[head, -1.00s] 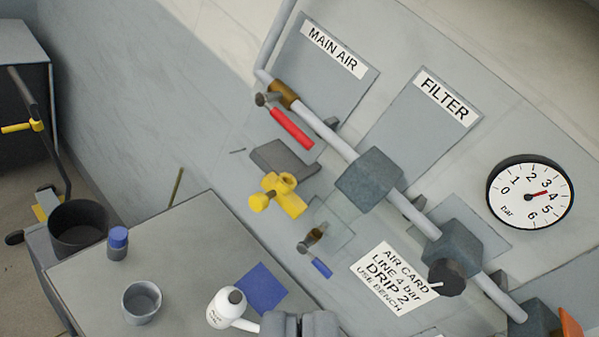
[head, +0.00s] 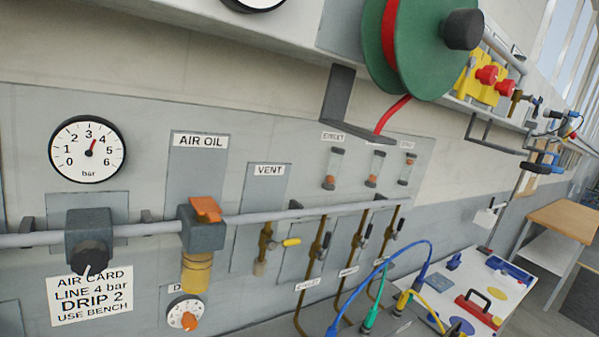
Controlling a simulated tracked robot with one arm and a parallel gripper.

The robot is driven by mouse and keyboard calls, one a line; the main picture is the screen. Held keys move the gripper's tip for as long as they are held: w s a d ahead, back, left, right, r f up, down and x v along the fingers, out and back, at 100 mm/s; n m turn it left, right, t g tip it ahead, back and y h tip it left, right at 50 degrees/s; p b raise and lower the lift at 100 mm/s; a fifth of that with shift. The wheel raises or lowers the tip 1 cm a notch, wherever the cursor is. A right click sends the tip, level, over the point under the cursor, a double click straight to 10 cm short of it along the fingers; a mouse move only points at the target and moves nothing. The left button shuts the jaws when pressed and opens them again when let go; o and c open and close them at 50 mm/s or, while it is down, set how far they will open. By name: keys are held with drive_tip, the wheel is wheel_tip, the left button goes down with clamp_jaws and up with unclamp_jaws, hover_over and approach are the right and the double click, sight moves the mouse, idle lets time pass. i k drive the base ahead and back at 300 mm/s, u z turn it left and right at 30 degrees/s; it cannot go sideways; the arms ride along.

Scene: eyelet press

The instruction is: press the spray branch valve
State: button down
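Three thin branch pipes drop from the grey main pipe (head: 275,217) on the wall panel. Each carries a small brass valve with a dark handle: a near one (head: 324,245), a middle one (head: 366,235) and a far one (head: 398,228). Above them hang three flow tubes with orange floats: near (head: 333,170), middle (head: 375,169) and far (head: 407,170). The nearest top label seems to read EYELET. The other branch labels are too small or oblique to read, so I cannot tell which valve is the spray branch. My gripper is not in view.
A vent valve with a yellow handle (head: 291,242), an orange-topped oiler (head: 203,232) and a gauge (head: 87,149) are left of the branches. A green hose reel (head: 405,45) overhangs them. Blue and green hoses (head: 372,312) rise in front. A bench (head: 480,262) stands right.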

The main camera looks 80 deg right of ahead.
sight(395, 237)
drive_tip(key=z, duration=2.05)
